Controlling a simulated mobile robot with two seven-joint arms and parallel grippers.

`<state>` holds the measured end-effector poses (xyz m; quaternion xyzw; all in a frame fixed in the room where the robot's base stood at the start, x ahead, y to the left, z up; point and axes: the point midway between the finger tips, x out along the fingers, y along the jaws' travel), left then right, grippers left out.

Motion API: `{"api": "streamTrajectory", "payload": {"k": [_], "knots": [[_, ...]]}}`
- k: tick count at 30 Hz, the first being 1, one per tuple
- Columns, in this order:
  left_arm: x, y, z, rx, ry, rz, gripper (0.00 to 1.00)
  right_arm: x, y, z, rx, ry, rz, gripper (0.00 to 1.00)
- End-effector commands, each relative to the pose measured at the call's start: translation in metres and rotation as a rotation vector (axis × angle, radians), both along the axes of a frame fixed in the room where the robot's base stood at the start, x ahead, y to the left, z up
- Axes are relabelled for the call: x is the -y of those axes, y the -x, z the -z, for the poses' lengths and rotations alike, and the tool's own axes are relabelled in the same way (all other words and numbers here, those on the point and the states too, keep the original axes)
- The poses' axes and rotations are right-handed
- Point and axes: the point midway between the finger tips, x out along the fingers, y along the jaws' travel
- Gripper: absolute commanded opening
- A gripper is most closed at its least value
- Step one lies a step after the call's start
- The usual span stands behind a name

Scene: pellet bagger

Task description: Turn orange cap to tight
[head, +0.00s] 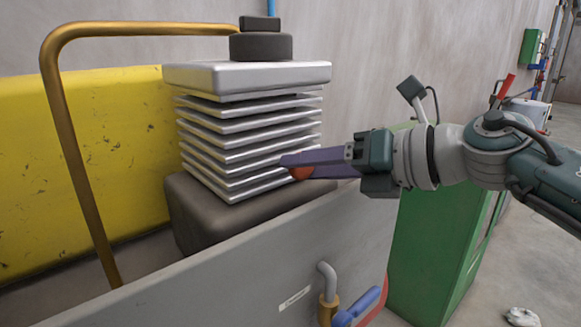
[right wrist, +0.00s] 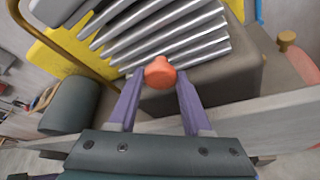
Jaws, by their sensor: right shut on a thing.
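The orange cap (head: 301,173) shows low on the right side of the finned metal block, partly hidden behind my right gripper's purple fingers. In the right wrist view the orange cap (right wrist: 160,73) sits between the two fingertips, in front of the silver fins. My right gripper (head: 290,163) reaches in from the right and is shut on the cap; it also shows in the right wrist view (right wrist: 159,84). I cannot tell from these frames how tight the cap is. My left gripper is not in view.
The finned block (head: 245,75) stands on a dark base (head: 195,215) behind a grey panel (head: 240,270). A brown pipe (head: 75,150) bends around its left. A valve with a blue handle (head: 358,308) is at the front. A green cabinet (head: 430,230) stands at right.

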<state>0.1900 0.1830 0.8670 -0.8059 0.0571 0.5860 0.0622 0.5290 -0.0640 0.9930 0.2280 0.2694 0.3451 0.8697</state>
Motion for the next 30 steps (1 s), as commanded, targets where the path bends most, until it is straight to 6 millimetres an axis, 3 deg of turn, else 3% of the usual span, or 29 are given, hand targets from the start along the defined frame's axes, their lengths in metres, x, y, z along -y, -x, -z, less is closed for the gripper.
{"api": "streamTrajectory", "payload": {"k": [8,9,16,25,30], "knots": [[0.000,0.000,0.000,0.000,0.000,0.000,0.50,0.001,0.000,0.000,0.000,0.001,0.002,0.00],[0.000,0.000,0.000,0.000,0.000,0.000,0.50,0.001,0.000,0.000,0.000,0.001,0.002,0.53],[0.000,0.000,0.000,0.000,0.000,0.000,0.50,0.000,0.000,0.000,0.001,0.001,0.000,0.78],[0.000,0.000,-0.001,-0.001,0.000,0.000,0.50,0.002,0.001,-0.001,0.001,0.002,0.001,0.79],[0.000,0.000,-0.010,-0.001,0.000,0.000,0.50,0.018,0.014,-0.008,0.000,0.005,0.002,0.79]]}}
